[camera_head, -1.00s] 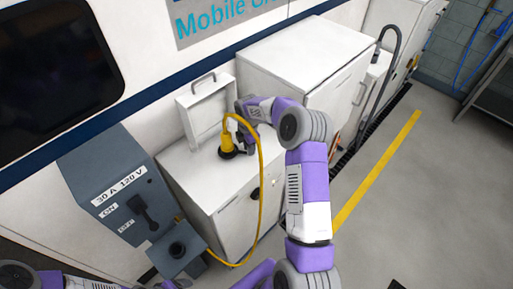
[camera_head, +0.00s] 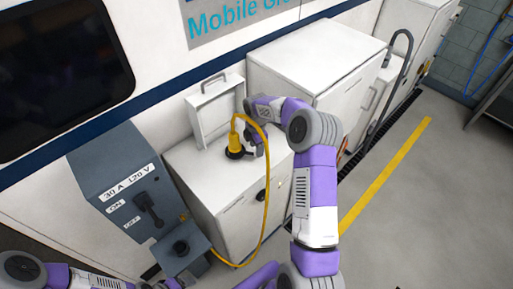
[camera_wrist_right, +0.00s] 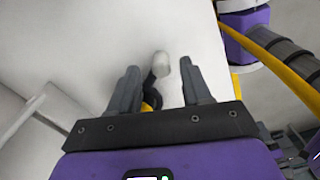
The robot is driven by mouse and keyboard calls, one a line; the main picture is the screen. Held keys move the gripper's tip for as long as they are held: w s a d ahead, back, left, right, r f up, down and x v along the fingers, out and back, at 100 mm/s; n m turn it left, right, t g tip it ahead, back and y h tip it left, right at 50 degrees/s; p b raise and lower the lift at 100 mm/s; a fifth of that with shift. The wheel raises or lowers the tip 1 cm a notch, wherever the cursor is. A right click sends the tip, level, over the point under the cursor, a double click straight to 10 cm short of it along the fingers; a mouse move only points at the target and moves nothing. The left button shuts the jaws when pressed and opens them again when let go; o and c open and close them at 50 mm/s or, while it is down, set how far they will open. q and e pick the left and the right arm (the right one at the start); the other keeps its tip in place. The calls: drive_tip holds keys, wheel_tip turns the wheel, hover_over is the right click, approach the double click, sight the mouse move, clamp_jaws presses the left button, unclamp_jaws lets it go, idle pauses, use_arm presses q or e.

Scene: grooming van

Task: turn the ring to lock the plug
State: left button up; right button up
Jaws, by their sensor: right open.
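The yellow plug (camera_head: 235,138) stands upright on the white cabinet top, with a cable looping from its upper end. A black ring (camera_head: 235,153) surrounds its base. My right gripper (camera_head: 255,148) is beside the plug, on its right. In the right wrist view my right gripper (camera_wrist_right: 159,88) is open. Between and just beyond its fingers show a pale rounded knob (camera_wrist_right: 161,65) and a dark curved part with a bit of yellow, partly hidden by the gripper body. I cannot tell whether the fingers touch anything. My left arm shows at the lower left; its fingers do not show.
The yellow cable (camera_head: 266,190) hangs over the cabinet's front (camera_head: 237,215) to a grey switch box (camera_head: 125,185) at left. A raised white lid with a handle (camera_head: 214,110) stands behind the plug. A taller white cabinet (camera_head: 318,55) is at right. Open floor lies at right.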

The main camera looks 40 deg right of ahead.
wheel_tip(320, 180, up, 7)
drive_tip(key=shift+f, duration=0.2)
idle(0.6)
